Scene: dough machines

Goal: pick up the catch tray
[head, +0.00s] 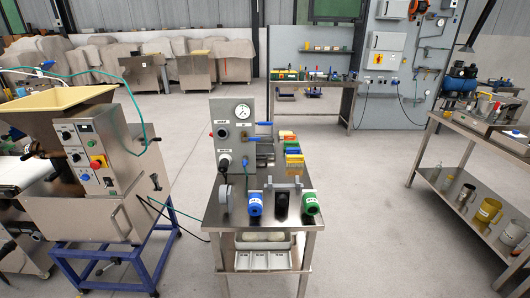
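I cannot tell for certain which thing is the catch tray. A light grey compartmented tray (262,262) sits on the shelf under the middle steel bench, with pale rounded things behind it. Neither of my grippers can be made out in the head view, and no gripper is seen at either tray.
The middle steel bench (232,217) carries a gauge panel (231,135), blue, black and green fittings and coloured bins. A dough machine (100,205) on a blue frame stands left. The right bench (470,135) has jugs on its lower shelf. Floor between benches is clear.

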